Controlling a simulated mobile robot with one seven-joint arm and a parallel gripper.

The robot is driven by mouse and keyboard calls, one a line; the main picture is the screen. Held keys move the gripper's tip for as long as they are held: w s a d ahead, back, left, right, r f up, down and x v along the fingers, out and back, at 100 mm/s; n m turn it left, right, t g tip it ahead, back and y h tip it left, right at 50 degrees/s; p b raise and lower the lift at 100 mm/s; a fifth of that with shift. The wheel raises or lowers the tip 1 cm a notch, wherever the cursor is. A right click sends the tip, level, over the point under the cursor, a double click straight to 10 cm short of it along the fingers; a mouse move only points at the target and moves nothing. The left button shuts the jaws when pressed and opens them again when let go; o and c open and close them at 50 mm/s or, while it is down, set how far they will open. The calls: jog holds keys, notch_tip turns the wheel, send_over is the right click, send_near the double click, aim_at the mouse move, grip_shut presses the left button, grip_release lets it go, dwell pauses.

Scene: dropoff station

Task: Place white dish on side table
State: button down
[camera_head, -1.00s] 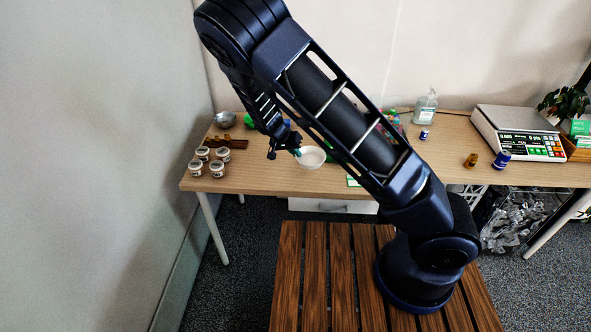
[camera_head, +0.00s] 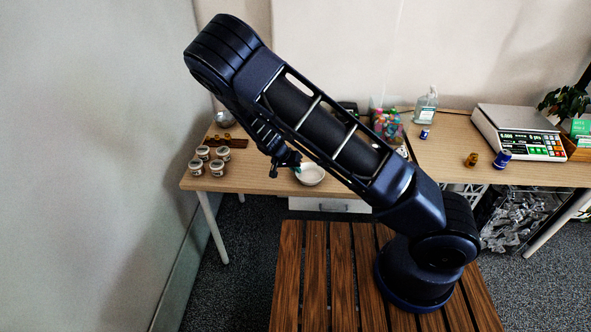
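The white dish (camera_head: 312,176) is a small round bowl, seen over the front edge of the light wooden table (camera_head: 437,150). My gripper (camera_head: 297,168) points down at the dish's left rim and appears shut on it. The fingertips are small and partly dark against my arm, so the grip itself is hard to see. The dish looks roughly level. I cannot tell how far it is above the tabletop. My arm hides the middle of the table behind it.
Several lidded jars (camera_head: 217,168) stand at the table's left end, near a brown wooden holder (camera_head: 237,143) and a metal bowl (camera_head: 225,119). A scale (camera_head: 520,133), a clear bottle (camera_head: 426,106) and small bottles stand right. Free tabletop lies between jars and dish.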

jog(key=c, duration=1.6)
grip_release()
jog(key=shift+f, duration=0.1)
